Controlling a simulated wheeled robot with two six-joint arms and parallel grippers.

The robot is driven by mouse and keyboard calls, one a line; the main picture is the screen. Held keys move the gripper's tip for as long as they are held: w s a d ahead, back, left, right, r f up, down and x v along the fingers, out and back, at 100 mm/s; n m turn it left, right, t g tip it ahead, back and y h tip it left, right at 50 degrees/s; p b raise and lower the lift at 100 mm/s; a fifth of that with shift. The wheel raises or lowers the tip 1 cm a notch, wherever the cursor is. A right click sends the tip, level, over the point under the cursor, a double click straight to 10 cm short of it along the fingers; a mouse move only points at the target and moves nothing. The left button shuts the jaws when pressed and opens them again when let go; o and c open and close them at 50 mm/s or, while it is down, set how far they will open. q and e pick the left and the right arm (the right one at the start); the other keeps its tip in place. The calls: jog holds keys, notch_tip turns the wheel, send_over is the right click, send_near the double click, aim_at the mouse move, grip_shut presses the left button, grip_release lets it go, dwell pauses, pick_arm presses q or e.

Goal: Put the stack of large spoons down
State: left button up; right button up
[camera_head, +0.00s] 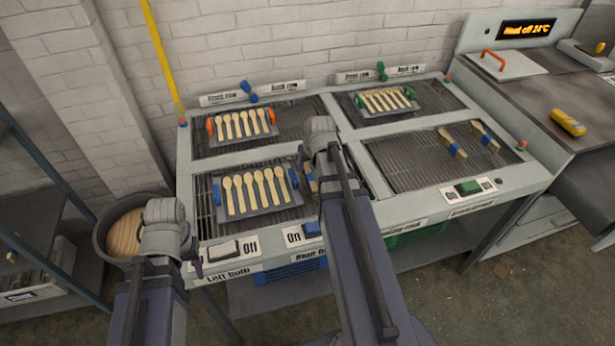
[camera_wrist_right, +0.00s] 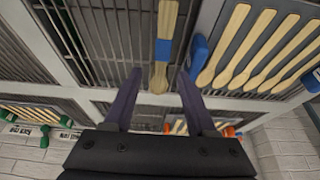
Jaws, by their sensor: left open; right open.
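A stack of large wooden spoons with a blue band (camera_wrist_right: 163,50) lies on the front left rack, just right of the blue-handled tray of spoons (camera_head: 258,192). In the head view the stack (camera_head: 311,184) is partly hidden by my right arm. My right gripper (camera_wrist_right: 159,74) is open, with a finger on each side of the stack's lower end; I cannot tell whether they touch it. Two other blue-banded spoon bundles (camera_head: 452,144) (camera_head: 484,137) lie on the front right rack. My left gripper (camera_head: 192,262) is open and empty at the table's front left corner.
An orange-handled tray (camera_head: 242,127) and a green-handled tray (camera_head: 385,101) of spoons sit on the back racks. Switches (camera_head: 224,249) line the front edge. A round bowl (camera_head: 108,232) stands at the left. The front right rack has bare room (camera_head: 405,165).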

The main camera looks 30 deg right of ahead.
aim_at(308, 171)
jog(key=b+x, duration=0.4)
jog(key=x, duration=0.1)
jog(key=shift+f+b, duration=0.2)
jog(key=shift+b, duration=0.15)
jog(key=shift+r, duration=0.1)
grip_shut()
